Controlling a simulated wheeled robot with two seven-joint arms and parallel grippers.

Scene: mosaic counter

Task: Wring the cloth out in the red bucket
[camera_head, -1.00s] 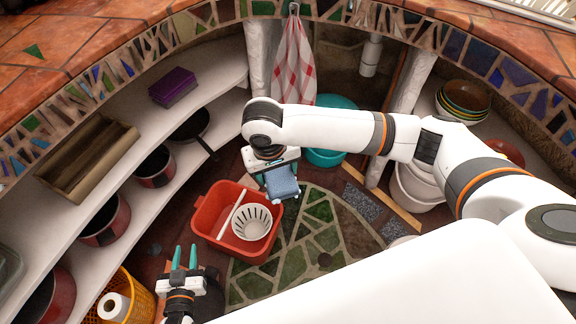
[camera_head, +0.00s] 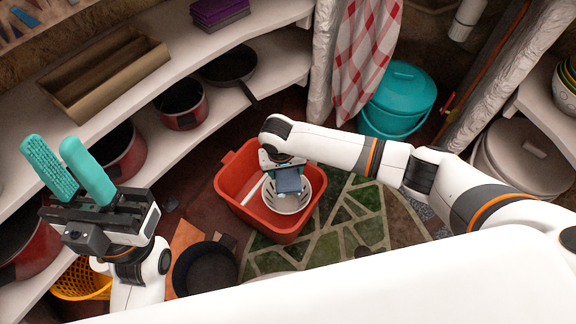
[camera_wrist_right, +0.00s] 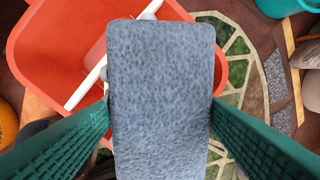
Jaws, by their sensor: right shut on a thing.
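The red bucket (camera_head: 236,178) stands on the floor in the middle of the head view, with a white slotted wringer basket (camera_head: 300,200) in its right part and a white bar across it. My right gripper (camera_head: 288,172) is over the basket and shut on the blue-grey cloth (camera_head: 289,182). In the right wrist view the cloth (camera_wrist_right: 162,85) is a flat folded pad between green fingers, hiding most of the basket. The bucket (camera_wrist_right: 50,45) shows behind it. Whether the cloth touches the basket I cannot tell. My left gripper (camera_head: 70,165) is empty, its teal fingers apart and pointing up.
A shelf (camera_head: 150,90) with pots and a pan (camera_head: 229,66) curves along the left. A teal lidded bucket (camera_head: 398,95) stands behind. A yellow basket (camera_head: 82,279) and a black round container (camera_head: 205,268) are near the front. Mosaic floor (camera_head: 350,215) lies open right of the red bucket.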

